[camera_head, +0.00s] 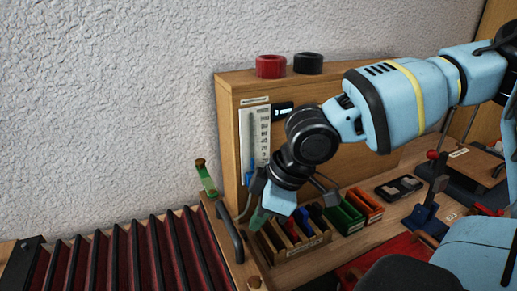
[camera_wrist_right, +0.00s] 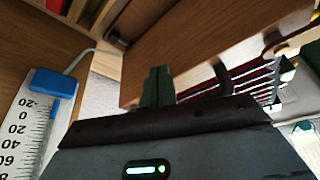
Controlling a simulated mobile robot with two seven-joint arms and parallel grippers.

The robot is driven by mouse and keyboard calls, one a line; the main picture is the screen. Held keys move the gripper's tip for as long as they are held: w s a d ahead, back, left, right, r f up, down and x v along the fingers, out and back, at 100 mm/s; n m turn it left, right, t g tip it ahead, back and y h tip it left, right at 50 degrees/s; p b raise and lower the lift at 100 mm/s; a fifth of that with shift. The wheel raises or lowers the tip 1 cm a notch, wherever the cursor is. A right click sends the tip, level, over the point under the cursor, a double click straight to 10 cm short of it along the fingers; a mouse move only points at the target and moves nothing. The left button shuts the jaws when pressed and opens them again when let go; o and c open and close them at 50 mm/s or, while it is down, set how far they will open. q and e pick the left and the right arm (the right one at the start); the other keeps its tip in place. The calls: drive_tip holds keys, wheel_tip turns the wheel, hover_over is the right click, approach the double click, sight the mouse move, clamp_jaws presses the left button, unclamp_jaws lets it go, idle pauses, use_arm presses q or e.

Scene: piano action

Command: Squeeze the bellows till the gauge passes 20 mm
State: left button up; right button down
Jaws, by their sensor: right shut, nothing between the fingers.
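The bellows (camera_head: 125,258) lie at the lower left, with dark red pleats and black ribs. Their wooden end board (camera_head: 222,232) carries a dark handle (camera_head: 231,232), which also shows in the wrist view (camera_wrist_right: 222,78). The gauge (camera_head: 255,140) is a white scale on a wooden box; in the wrist view (camera_wrist_right: 32,128) its short blue column appears to end near 0. My right gripper (camera_head: 259,219) is shut and empty, just right of the handle. Its green fingertips (camera_wrist_right: 157,88) are together in the wrist view; whether they touch the board is unclear. My left gripper is not in view.
A tray of several coloured strips (camera_head: 290,238), green (camera_head: 346,218) and orange (camera_head: 367,204) bins stand right of the gripper. A green-bodied tool (camera_head: 206,178) stands behind the end board.

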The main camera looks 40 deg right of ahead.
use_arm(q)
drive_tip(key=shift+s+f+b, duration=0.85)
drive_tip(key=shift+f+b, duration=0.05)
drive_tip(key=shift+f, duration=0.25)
use_arm(e)
drive_tip(key=shift+f, duration=1.95)
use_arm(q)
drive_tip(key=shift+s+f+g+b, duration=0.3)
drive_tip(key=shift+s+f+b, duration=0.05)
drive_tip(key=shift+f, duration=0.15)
use_arm(e)
drive_tip(key=shift+w+a, duration=0.2)
drive_tip(key=shift+a, duration=0.6)
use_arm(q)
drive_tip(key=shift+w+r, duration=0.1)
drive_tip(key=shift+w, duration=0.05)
use_arm(e)
drive_tip(key=shift+w+a, duration=0.1)
drive_tip(key=shift+a, duration=0.45)
use_arm(q)
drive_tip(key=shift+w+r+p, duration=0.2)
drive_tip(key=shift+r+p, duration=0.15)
drive_tip(key=shift+p, duration=0.05)
use_arm(e)
drive_tip(key=shift+a+r, duration=0.1)
drive_tip(key=shift+a, duration=0.05)
idle(2.4)
